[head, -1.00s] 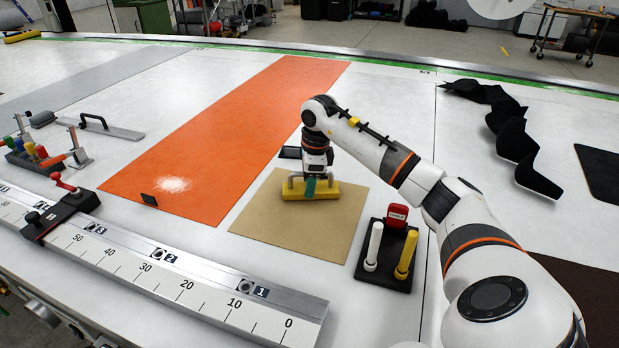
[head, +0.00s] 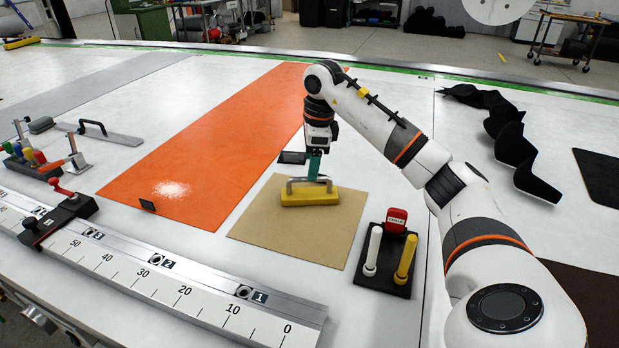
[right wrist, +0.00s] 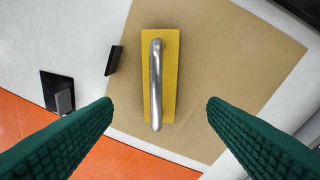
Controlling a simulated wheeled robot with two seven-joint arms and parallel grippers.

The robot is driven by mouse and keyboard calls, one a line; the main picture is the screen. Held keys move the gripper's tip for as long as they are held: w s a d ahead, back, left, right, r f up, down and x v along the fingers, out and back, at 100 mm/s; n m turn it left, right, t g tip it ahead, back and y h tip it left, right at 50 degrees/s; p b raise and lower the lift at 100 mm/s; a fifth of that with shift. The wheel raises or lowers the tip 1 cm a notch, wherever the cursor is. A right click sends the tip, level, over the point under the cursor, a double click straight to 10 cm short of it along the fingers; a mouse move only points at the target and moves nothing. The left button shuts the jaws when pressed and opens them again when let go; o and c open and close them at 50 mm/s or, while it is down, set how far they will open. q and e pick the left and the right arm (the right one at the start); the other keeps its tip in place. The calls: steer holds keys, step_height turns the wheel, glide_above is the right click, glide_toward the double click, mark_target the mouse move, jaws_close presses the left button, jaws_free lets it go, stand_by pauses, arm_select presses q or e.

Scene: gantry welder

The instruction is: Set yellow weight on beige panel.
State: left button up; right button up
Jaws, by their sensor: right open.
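The yellow weight (head: 309,196) is a flat yellow block with a silver bar handle on top. It lies on the far part of the beige panel (head: 291,235), near its far edge. In the right wrist view the weight (right wrist: 172,100) rests on the beige panel (right wrist: 225,60), with its handle upward. My right gripper (head: 313,178) is above the weight, apart from the handle. Its green fingers are spread wide and empty in the right wrist view (right wrist: 160,108). My left gripper is not in view.
A black tray (head: 386,280) with a white rod, a yellow rod and a red item stands right of the panel. An orange strip (head: 220,140) lies left. A ruled metal rail (head: 190,285) runs along the front. Crumpled black material (head: 512,145) lies far right.

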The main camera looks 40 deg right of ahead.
steer(key=r, duration=0.4)
steer(key=shift+s+d, duration=0.1)
steer(key=shift+s, duration=0.2)
steer(key=shift+f, duration=0.15)
